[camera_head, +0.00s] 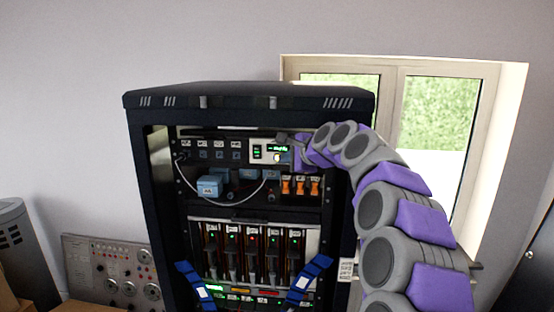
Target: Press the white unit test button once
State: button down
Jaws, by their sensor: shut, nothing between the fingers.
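The white unit (256,153) is mounted in the upper part of the black rack, at the right end of a row of dark sockets. It has small green lit displays and a small yellowish lit spot low on its face. I cannot make out which part is the test button. My grey and purple arm comes in from the right, and my gripper (284,138) is at the upper right edge of the white unit. It is shut and empty. Its tips are small, and I cannot tell whether they touch the unit.
The black rack (250,101) stands open in front of me. A white cable (240,201) hangs below the unit, near a blue box (209,187) and orange switches (300,187). Below are slotted modules and blue handles (308,278). A grey panel (110,270) stands left.

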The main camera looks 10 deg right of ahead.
jog(key=shift+s+a+f, duration=0.1)
jog(key=shift+s+a, duration=0.05)
jog(key=shift+a, duration=0.25)
jog(key=shift+s+a, duration=0.25)
jog(key=shift+a, duration=0.25)
jog(key=shift+s+a, duration=0.2)
jog(key=shift+a, duration=0.3)
jog(key=shift+s, duration=0.1)
jog(key=s, duration=0.2)
jog(key=s+a, duration=0.1)
jog(key=s, duration=0.1)
jog(key=shift+s+a, duration=0.15)
jog(key=shift+s, duration=0.2)
